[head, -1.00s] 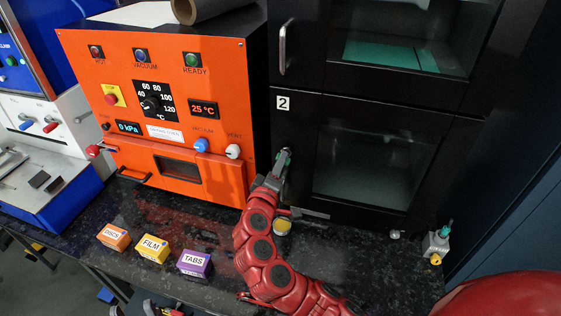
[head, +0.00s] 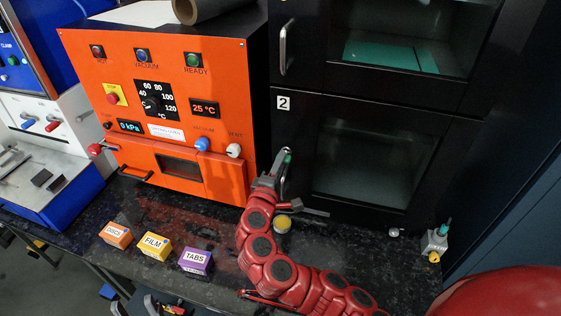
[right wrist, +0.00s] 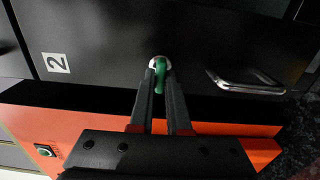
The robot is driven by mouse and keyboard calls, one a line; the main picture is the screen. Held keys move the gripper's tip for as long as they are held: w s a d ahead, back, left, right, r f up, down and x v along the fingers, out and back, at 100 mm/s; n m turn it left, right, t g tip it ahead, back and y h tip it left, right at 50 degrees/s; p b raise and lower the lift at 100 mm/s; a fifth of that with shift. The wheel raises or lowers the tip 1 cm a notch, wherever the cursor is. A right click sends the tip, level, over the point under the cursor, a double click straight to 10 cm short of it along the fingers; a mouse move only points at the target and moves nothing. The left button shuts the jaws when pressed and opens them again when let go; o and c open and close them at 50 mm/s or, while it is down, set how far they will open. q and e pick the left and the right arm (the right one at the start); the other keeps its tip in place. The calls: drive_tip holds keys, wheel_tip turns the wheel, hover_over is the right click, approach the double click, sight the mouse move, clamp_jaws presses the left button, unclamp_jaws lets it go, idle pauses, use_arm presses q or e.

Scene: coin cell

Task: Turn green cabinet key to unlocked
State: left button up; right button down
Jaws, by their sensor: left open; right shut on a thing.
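The green key (right wrist: 162,74) sits in a round silver lock on the black cabinet's door labelled 2, close to the label in the right wrist view. My right gripper (right wrist: 159,70) is shut on the key, one finger on each side. In the head view, the right gripper (head: 279,163) is at the left edge of the lower cabinet door (head: 368,165) and mostly hides the key. Whether the key is at locked or unlocked is not clear. My left gripper (head: 162,306) is open and empty at the bottom edge of the head view, partly cut off.
The door's silver handle (right wrist: 245,82) is near the lock. An orange vacuum oven (head: 215,125) stands close on the left. DISCS (head: 115,235), FILM (head: 154,246) and TABS (head: 195,262) boxes stand on the dark counter. A small grey block (head: 434,242) stands at the right.

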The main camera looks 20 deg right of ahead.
drive_tip(key=c, duration=0.9)
unclamp_jaws()
drive_tip(key=b+v, duration=0.3)
drive_tip(key=v, duration=1.4)
drive_tip(key=shift+s+a, duration=0.15)
drive_tip(key=shift+a, duration=0.05)
